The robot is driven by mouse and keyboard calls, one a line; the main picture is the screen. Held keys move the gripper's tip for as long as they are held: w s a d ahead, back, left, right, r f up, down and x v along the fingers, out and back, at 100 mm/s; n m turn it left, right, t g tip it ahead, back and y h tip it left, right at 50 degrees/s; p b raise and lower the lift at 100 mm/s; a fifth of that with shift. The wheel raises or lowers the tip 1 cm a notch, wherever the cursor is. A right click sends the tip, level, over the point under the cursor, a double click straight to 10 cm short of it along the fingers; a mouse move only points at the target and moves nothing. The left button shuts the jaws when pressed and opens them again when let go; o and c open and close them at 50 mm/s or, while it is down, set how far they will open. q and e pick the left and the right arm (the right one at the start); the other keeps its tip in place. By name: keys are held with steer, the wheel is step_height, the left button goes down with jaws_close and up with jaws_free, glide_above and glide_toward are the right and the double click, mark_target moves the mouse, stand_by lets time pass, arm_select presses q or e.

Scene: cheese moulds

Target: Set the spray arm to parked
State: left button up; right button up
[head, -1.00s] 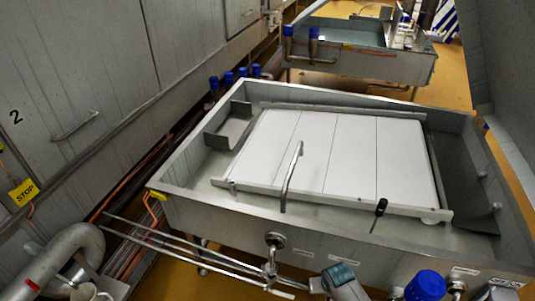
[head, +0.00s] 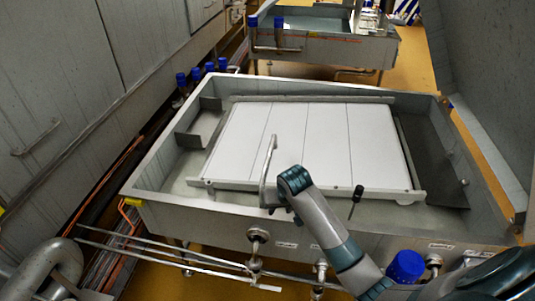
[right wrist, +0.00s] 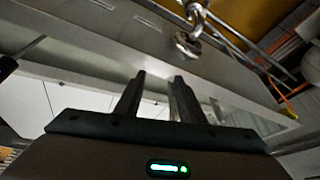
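The spray arm appears to be the bent bare-metal tube (head: 268,165) standing at the front rim of the vat and leaning over the white panels. My right gripper (head: 276,208) is at the tube's lower end, close beside it in the head view; whether they touch cannot be told. In the right wrist view my two right fingers (right wrist: 156,80) stand apart with a gap between them. I cannot make out the tube between them there. My left gripper is not in view. No parked mark can be made out.
The steel vat (head: 160,203) holds white panels (head: 325,140). A black-handled lever (head: 357,193) stands to the right of my gripper. Valves (head: 257,236) and pipes (head: 165,254) are on the front. A blue cap (head: 405,266) is near my right forearm. A second vat (head: 330,47) stands behind.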

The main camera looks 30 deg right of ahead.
mark_target(269, 155)
steer(key=w+d+r+m, duration=0.2)
steer(key=w+d+r, duration=0.1)
steer(key=w+r, duration=0.4)
steer(key=w+d+r+m, duration=0.2)
steer(key=w+d+r, duration=0.1)
steer(key=w+r, duration=0.5)
step_height(269, 155, up, 4)
steer(key=shift+f+t, duration=0.1)
steer(key=shift+t, duration=0.3)
steer(key=shift+w+f, duration=0.15)
steer(key=shift+w, duration=0.05)
steer(key=p+x, duration=0.3)
steer(key=x, duration=1.2)
steer(key=shift+f, duration=0.15)
steer(key=shift+x, duration=0.95)
steer(key=shift+d, duration=0.1)
steer(key=shift+c, duration=0.6)
jaws_close()
